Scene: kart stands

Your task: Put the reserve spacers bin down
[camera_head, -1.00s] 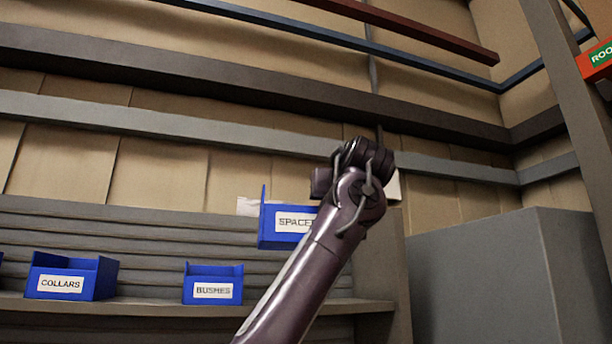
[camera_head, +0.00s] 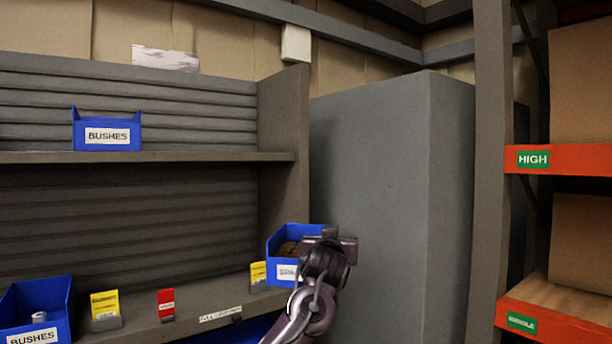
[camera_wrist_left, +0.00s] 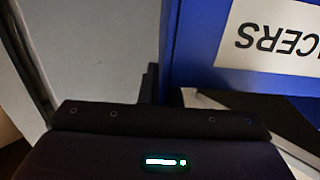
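The spacers bin (camera_head: 283,270) is a blue open-topped bin with a white label, at the right end of the lower shelf (camera_head: 140,325) in the head view. Brown contents show inside it. It stays roughly upright; I cannot tell whether its base touches the shelf. My left gripper (camera_head: 318,240) is at the bin's right side, its fingertips mostly hidden by the wrist. In the left wrist view the bin (camera_wrist_left: 195,60) fills the upper right, label upside down, with a dark finger (camera_wrist_left: 150,85) against its edge. The grip looks closed on the bin wall. My right gripper is not in view.
A bushes bin (camera_head: 38,305) stands at the lower left and another bushes bin (camera_head: 107,132) on the upper shelf. Yellow cards (camera_head: 105,304) (camera_head: 258,275) and a red card (camera_head: 166,303) stand on the lower shelf. A grey cabinet (camera_head: 385,180) borders the right.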

